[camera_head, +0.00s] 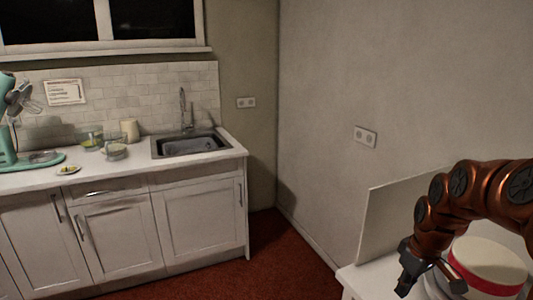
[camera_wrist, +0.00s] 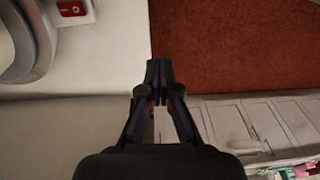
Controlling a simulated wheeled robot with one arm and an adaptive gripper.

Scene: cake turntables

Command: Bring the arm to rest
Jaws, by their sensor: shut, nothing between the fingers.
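My copper-coloured arm reaches in from the right edge of the head view, bent over a white surface. My gripper (camera_head: 403,287) hangs at its end, pointing down, near the left edge of that surface. In the wrist view my gripper (camera_wrist: 153,68) is shut, its fingertips together with nothing between them. A round cake-like thing (camera_head: 489,258) with a white top and a red band stands close to the right of my gripper, partly behind my arm.
A white table (camera_head: 352,278) with an upright panel (camera_head: 391,215) is under my arm. In the wrist view a red switch (camera_wrist: 71,8) sits beside a grey round base (camera_wrist: 28,45). A counter with a sink (camera_head: 190,144) and teal mixer (camera_head: 12,130) stands left. Red floor (camera_head: 262,258) between is clear.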

